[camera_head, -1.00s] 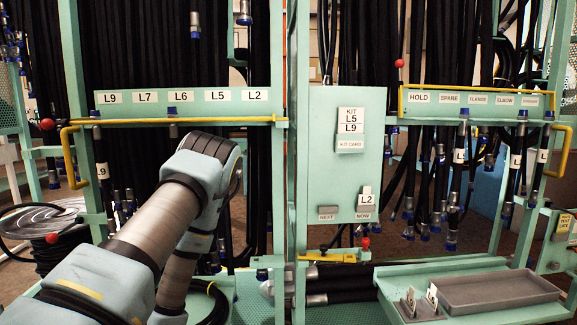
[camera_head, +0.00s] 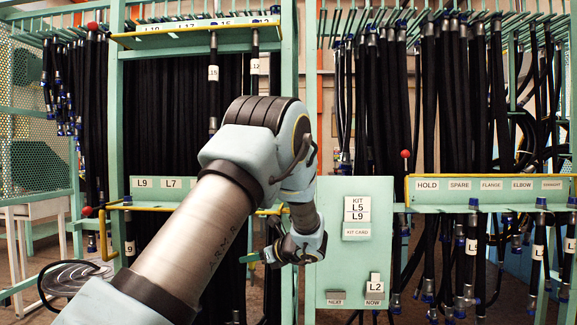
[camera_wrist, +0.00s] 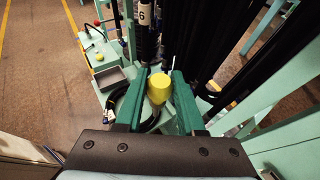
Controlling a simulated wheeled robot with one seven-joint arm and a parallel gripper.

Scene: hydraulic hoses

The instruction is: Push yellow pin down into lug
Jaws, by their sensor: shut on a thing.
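My gripper (camera_wrist: 161,80) fills the lower middle of the wrist view, with two green fingers on either side of a yellow pin (camera_wrist: 158,90). The fingers are shut on the pin, and its rounded yellow top faces the camera. The pin's lower end is hidden, so I cannot tell whether it touches anything. In the head view my gripper (camera_head: 296,250) hangs low beside the kit card panel, and the pin does not show there. I cannot make out the lug in either current view.
A hose labelled 6 (camera_wrist: 145,16) and other black hoses hang close beyond the fingers. A grey tray (camera_wrist: 115,77) lies to the left. The kit card panel (camera_head: 335,270) stands right of my arm. A yellow-edged shelf (camera_head: 490,190) is farther right.

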